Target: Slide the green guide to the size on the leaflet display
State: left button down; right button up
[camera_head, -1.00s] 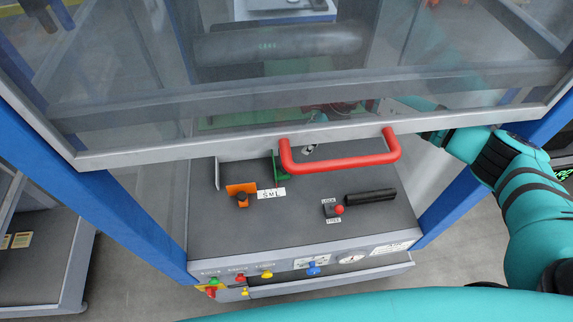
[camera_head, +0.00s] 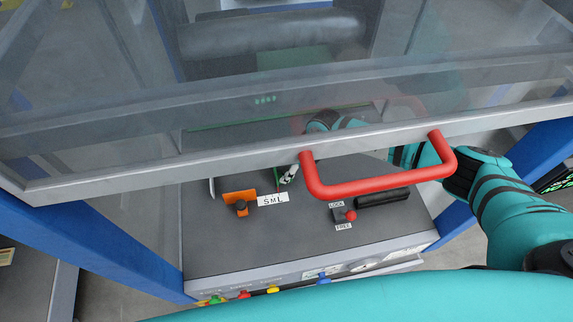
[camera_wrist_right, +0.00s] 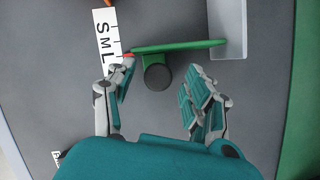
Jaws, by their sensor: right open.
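The green guide (camera_head: 280,181) stands upright on the grey deck beside the white S M L label (camera_head: 272,199). In the right wrist view the guide (camera_wrist_right: 185,46) has a dark round knob (camera_wrist_right: 157,77), and its red tip is near the L on the label (camera_wrist_right: 107,42). My right gripper (camera_wrist_right: 160,98) is open, with its fingers apart on either side of the knob, not closed on it. My left gripper is out of view.
A clear cover with a grey frame (camera_head: 220,158) and red handle (camera_head: 385,187) hangs above the deck (camera_head: 290,238). An orange block (camera_head: 239,198) stands left of the label. A red-knobbed LOCK/FREE lever (camera_head: 344,215) and a black bar (camera_head: 383,198) are at right.

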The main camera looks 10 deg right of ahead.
aim_at(275, 171)
jog(key=shift+s, duration=0.15)
jog(key=shift+c, duration=1.1)
grip_shut()
jog(key=a+b, duration=0.1)
jog(key=a, duration=0.3)
jog(key=shift+a, duration=0.1)
jog(key=shift+o, duration=1.1)
grip_release()
